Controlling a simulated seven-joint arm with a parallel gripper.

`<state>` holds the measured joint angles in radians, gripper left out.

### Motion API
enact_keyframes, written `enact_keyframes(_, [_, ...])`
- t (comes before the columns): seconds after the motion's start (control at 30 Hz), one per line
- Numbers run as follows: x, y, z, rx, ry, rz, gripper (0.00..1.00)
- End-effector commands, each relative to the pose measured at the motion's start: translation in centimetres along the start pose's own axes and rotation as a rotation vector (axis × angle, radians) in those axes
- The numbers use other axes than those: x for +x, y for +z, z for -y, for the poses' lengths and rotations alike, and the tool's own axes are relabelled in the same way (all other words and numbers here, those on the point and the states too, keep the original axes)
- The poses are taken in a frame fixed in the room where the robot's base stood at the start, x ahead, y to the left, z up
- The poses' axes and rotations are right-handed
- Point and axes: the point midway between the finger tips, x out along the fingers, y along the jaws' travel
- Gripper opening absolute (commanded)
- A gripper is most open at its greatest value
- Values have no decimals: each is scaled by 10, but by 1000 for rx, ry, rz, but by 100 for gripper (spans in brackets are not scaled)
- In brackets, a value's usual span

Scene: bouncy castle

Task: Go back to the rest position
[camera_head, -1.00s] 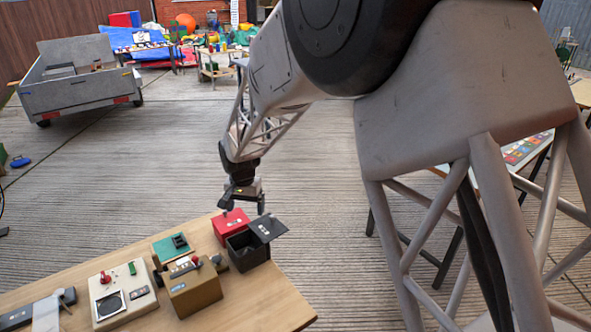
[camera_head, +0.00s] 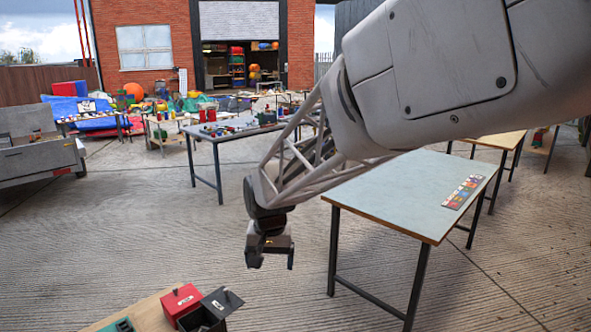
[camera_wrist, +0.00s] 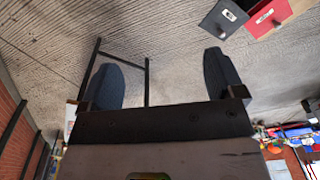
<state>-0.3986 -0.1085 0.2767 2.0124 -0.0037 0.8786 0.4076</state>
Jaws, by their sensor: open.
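My gripper (camera_head: 270,262) hangs from my arm in the head view, pointing down, in the air beyond the wooden table with the boxes. It is open and empty. In the wrist view its two dark fingers (camera_wrist: 162,85) stand wide apart with only paved ground and a table's legs behind them. It touches nothing that I can see.
A red box (camera_head: 181,300) and a dark open box (camera_head: 203,318) sit on the wooden table at the bottom. A pale-topped table (camera_head: 400,190) stands right of my gripper. Another table (camera_head: 205,140) stands behind. A trailer (camera_head: 38,160) is at left. Paving between is clear.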

Motion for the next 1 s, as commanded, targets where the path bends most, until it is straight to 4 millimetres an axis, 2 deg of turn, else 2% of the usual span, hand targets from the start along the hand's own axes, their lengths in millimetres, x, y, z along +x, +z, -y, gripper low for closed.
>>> enact_keyframes(0.1, [-19,18,-33,5,-2,-17,88])
enact_keyframes(0.5, [-61,89,-124,8,-1,-64,88])
enact_keyframes(0.73, [-75,137,-167,10,5,-91,88])
enact_keyframes(1.0, [-82,197,-209,11,17,-121,88])
